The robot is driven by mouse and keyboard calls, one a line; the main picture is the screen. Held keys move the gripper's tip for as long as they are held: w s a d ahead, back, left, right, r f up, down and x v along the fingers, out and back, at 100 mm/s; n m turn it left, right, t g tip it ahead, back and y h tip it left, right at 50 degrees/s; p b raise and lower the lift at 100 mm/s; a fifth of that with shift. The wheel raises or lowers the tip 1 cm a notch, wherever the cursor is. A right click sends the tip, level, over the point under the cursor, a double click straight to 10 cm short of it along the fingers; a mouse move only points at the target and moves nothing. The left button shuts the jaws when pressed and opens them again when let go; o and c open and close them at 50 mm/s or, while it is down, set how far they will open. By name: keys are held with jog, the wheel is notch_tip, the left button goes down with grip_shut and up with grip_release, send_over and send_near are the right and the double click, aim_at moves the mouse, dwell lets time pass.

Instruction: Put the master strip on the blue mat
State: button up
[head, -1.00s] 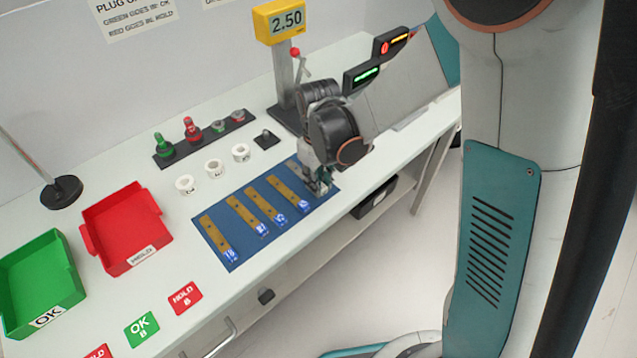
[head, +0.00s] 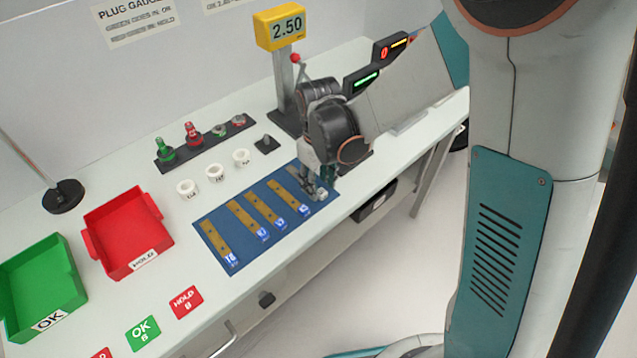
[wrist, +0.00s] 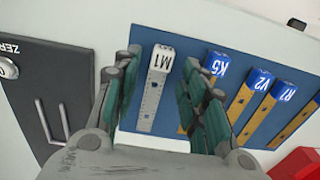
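The master strip (wrist: 152,95) is a silver-grey strip with dark holes and a white end label reading M1. It lies flat on the blue mat (wrist: 185,40), at the end of a row of strips. In the head view the mat (head: 232,206) is on the bench, and the strip is mostly hidden by my gripper (head: 313,186) at the mat's right end. In the wrist view my gripper (wrist: 162,60) is open, its two fingers apart on either side of the strip, with gaps showing between them and it.
Several brass strips with blue labels lie on the mat, the K5 strip (wrist: 215,68) closest to my right finger. White rings (head: 215,172), a gauge rack (head: 205,142) and a yellow display (head: 280,25) stand behind. Red (head: 128,235) and green (head: 42,285) bins are left.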

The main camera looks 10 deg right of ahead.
notch_tip(320, 180, up, 10)
jog(key=p, duration=0.4)
jog(key=shift+r, duration=0.2)
